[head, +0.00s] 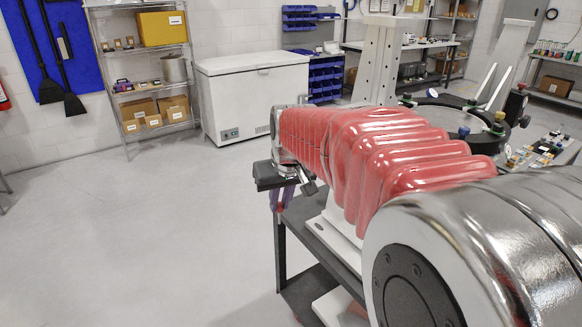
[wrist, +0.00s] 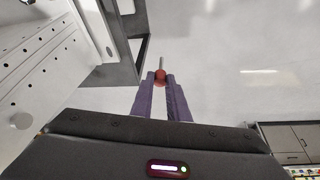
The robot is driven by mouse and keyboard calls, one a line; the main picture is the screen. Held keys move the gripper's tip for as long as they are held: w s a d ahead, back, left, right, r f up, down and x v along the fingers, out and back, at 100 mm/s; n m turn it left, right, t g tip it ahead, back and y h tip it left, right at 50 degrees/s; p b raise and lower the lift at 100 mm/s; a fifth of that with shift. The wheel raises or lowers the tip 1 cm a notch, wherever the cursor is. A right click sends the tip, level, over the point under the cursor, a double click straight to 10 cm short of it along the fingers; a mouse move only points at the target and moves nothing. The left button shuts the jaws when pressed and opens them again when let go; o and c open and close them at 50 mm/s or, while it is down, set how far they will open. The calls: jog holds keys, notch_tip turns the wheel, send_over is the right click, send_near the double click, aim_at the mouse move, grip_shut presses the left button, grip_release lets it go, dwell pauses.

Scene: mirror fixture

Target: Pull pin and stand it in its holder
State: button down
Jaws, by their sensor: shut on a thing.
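My gripper (wrist: 160,80) is shut on the pin (wrist: 161,74), which shows in the wrist view as a red knob with a thin metal shaft pointing up in the picture. The purple fingers close on it from both sides, and the floor shows behind it. The mirror fixture (head: 482,137), a black ring with coloured knobs, is partly hidden behind my red arm. I cannot make out the pin's holder.
A white perforated upright (head: 378,58) stands behind my arm; a perforated white plate (wrist: 45,70) fills the left of the wrist view. The dark bench (head: 310,235) is beside my gripper. A white chest freezer (head: 250,95) stands behind. Open floor lies to the left.

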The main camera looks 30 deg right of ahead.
jog(key=w+a+f, duration=0.2)
jog(key=a+f, duration=0.4)
jog(key=f, duration=0.3)
jog(key=w+a+f+n, duration=0.1)
jog(key=w+a+f, duration=0.2)
jog(key=a+f, duration=0.3)
notch_tip(320, 180, down, 4)
jog(key=shift+w+r+n+y, duration=0.2)
jog(key=shift+w+n+y, duration=0.1)
jog(key=shift+w, duration=0.05)
jog(key=shift+a, duration=0.1)
